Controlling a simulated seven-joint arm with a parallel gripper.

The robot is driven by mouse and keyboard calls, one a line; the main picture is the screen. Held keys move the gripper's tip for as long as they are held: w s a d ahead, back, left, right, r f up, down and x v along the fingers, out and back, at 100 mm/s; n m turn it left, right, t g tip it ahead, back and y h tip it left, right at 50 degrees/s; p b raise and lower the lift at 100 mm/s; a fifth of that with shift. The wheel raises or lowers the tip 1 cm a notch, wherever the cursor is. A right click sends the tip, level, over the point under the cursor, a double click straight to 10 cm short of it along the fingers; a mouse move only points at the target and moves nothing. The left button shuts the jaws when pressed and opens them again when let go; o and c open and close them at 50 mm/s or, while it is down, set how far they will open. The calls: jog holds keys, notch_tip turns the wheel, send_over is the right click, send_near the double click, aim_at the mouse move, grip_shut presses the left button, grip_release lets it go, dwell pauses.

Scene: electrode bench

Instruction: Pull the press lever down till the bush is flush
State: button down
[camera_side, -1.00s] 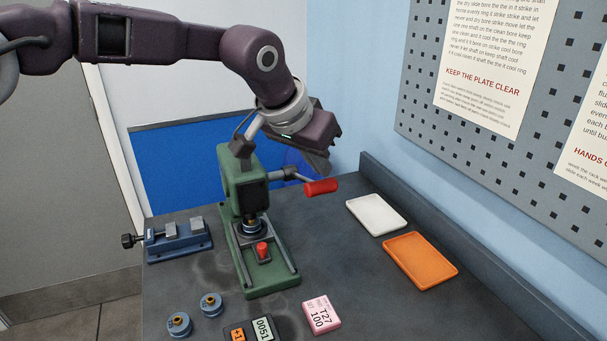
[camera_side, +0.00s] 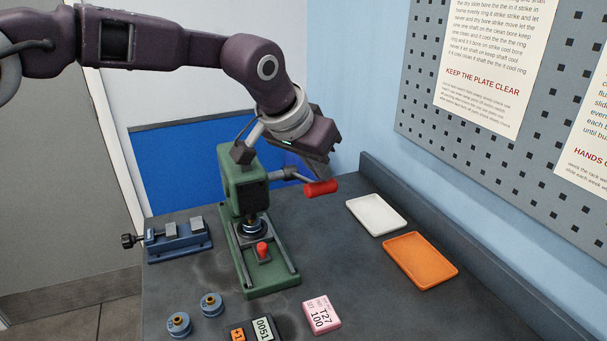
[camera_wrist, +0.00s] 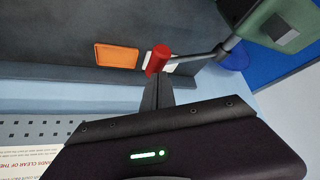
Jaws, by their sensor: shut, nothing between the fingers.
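The green press (camera_side: 232,178) stands on the bench. Its grey lever ends in a red grip (camera_side: 321,188) and slopes slightly down to the right. The red grip also shows in the wrist view (camera_wrist: 158,60). My gripper (camera_side: 322,171) is shut and empty, with its fingertips just above and behind the red grip. In the wrist view my gripper (camera_wrist: 158,77) has its fingertips close to the grip; I cannot tell if they touch. A small brass-coloured bush (camera_side: 250,219) shows under the ram in a blue holder. Its seating depth is too small to tell.
A red button (camera_side: 262,249) sits on the press base. A blue vise (camera_side: 180,240) is at left, blue holders with brass centres (camera_side: 179,324) in front. A white tray (camera_side: 377,215) and an orange tray (camera_side: 420,261) lie right. A pink label block (camera_side: 321,315) lies in front.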

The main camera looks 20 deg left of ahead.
aim_at(320, 187)
jog(key=shift+f, duration=0.4)
jog(key=shift+s+d+f+g, duration=0.1)
jog(key=shift+f+g, duration=0.25)
jog(key=shift+f, duration=0.4)
jog(key=shift+s+d+f+g, duration=0.1)
jog(key=shift+f+g, duration=0.25)
jog(key=shift+f, duration=0.35)
jog(key=shift+f+g+y, duration=0.4)
jog(key=shift+f+g, duration=0.4)
jog(key=shift+f, duration=0.75)
jog(key=shift+s, duration=0.1)
jog(key=shift+f, duration=0.15)
